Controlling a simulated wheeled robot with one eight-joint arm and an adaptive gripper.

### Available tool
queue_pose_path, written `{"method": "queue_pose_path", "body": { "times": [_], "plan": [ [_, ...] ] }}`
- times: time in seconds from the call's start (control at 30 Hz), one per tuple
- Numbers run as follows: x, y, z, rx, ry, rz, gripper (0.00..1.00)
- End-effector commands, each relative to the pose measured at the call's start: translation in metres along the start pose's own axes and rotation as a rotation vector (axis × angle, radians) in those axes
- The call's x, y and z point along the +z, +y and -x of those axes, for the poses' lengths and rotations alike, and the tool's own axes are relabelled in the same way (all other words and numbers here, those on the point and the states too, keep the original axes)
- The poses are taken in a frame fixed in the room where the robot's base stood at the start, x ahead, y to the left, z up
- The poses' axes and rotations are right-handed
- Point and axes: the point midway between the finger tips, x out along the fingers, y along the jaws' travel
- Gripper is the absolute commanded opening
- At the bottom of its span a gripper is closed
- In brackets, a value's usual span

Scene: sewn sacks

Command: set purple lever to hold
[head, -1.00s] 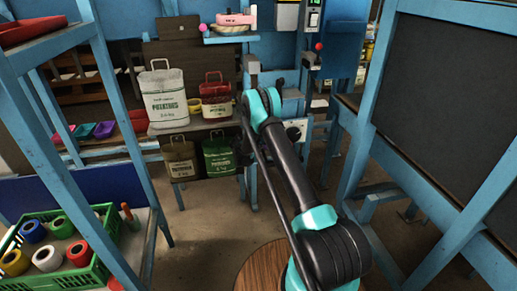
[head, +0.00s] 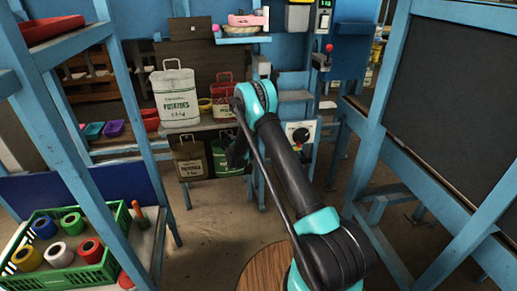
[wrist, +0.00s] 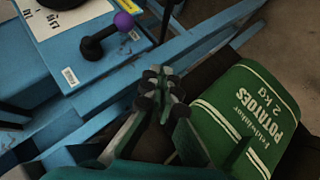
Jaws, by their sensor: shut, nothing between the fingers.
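The purple lever (wrist: 124,21) shows in the wrist view as a black arm with a purple knob. It stands on a blue panel at the upper left, with its knob end toward the upper right. A white label sheet (wrist: 50,24) with dark marks lies beside it; I cannot read a hold mark. My gripper (wrist: 163,84) is shut and empty, below and to the right of the lever, apart from it. In the head view my gripper (head: 236,150) is a dark shape before the sacks. I cannot make out the purple lever there.
A green potato sack (wrist: 247,112) is close to my gripper's right. A green crate (head: 100,222) of tape rolls is at the left. A red-knobbed lever (head: 328,48) is at the upper right.

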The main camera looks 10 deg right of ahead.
Motion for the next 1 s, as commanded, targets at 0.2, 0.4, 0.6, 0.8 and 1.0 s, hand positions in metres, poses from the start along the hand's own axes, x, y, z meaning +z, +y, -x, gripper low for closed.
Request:
{"method": "queue_pose_path", "body": {
  "times": [0.2,0.4,0.6,0.8,1.0],
  "plan": [
    [0.001,-0.010,0.024,0.000,0.000,0.001,0.00],
    [0.002,-0.012,0.029,0.000,0.000,0.000,0.00],
    [0.002,-0.012,0.029,0.000,0.000,0.000,0.00],
    [0.004,0.003,0.037,-0.014,-0.013,-0.011,0.00],
    [0.018,0.054,0.072,-0.070,-0.059,-0.050,0.00]
  ]
}}
